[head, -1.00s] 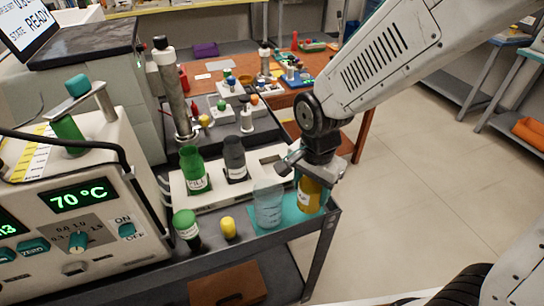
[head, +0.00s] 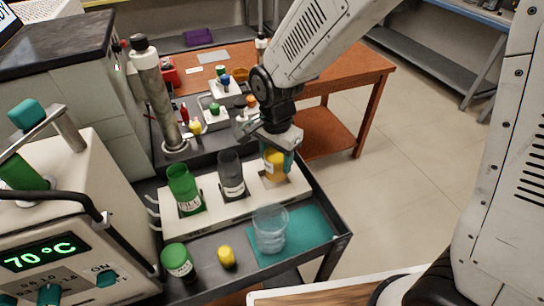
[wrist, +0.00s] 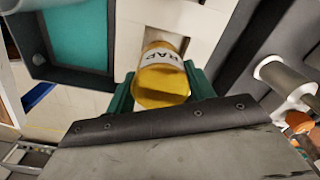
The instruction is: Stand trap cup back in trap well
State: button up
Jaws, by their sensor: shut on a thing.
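The amber trap cup (head: 274,165) is in my gripper (head: 277,158), at the right-hand well of the white block (head: 214,217). The wrist view also shows the cup (wrist: 163,82), with "RAP" readable on its white label, between the green fingers of my gripper (wrist: 161,90). The gripper is shut on the cup. The cup looks near upright in the head view. The trap well (wrist: 166,42) shows as a square opening beyond it. I cannot tell whether the cup's base is inside the well or just above it.
A green cup (head: 184,190) and a dark grey cup (head: 231,176) stand in the block's other wells. A clear beaker (head: 270,230) stands on the teal mat (head: 309,231) in front. A green-capped bottle (head: 177,262) and yellow piece (head: 227,257) are nearby.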

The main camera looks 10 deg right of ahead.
aim_at(274, 153)
jog(key=shift+w+a, duration=0.15)
jog(key=shift+w, duration=0.05)
jog(key=shift+f, duration=0.25)
jog(key=shift+a+f, duration=0.1)
jog(key=shift+f, duration=1.4)
jog(key=shift+f, duration=0.15)
jog(key=o, duration=1)
notch_tip(274, 153, up, 12)
jog(key=shift+r, duration=0.2)
